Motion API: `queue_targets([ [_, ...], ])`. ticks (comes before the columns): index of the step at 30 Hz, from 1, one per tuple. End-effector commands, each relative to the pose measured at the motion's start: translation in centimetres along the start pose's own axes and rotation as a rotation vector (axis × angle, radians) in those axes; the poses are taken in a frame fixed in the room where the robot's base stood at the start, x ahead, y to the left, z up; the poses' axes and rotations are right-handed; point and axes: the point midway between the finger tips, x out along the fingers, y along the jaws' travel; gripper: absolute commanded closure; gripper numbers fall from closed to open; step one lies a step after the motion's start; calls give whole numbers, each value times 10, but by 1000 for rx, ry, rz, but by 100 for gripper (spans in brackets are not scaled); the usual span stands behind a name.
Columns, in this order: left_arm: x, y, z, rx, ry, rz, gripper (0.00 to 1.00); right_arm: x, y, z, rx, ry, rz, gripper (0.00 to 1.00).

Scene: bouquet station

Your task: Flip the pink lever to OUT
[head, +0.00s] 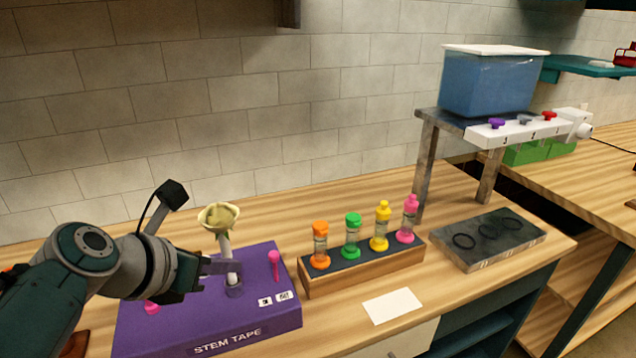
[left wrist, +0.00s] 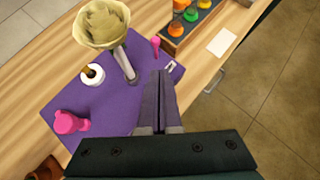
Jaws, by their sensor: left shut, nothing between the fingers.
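The pink lever (head: 274,264) stands on the right part of the purple stem tape box (head: 225,333), behind two white labels (head: 274,299). It looks nearly upright; I cannot tell which label it leans to. In the left wrist view the lever (left wrist: 155,45) is beyond my fingertips. My left gripper (head: 236,267) is shut and empty over the box, left of the lever and apart from it. In the left wrist view its closed fingers (left wrist: 161,78) point toward the lever side. My right gripper is in neither view.
A pale flower (head: 219,216) stands upright in the box, close by my left fingers. A pink knob (left wrist: 70,122) and a white-topped piece (left wrist: 92,74) are also on the box. A wooden rack (head: 362,265) of coloured bottles and a white card (head: 392,306) lie to the right.

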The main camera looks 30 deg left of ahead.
Motion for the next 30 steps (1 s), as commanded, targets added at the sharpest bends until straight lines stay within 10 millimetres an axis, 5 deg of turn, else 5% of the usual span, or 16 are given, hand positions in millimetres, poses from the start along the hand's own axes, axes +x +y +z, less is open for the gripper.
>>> queue_targets([
  [7, -24, -3, 4, 0, 0, 0, 100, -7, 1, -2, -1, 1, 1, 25],
  [25, -26, -3, 4, 12, 2, 0, 100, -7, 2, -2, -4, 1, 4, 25],
  [30, -39, -5, 0, 362, 51, -16, 100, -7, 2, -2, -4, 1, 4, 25],
])
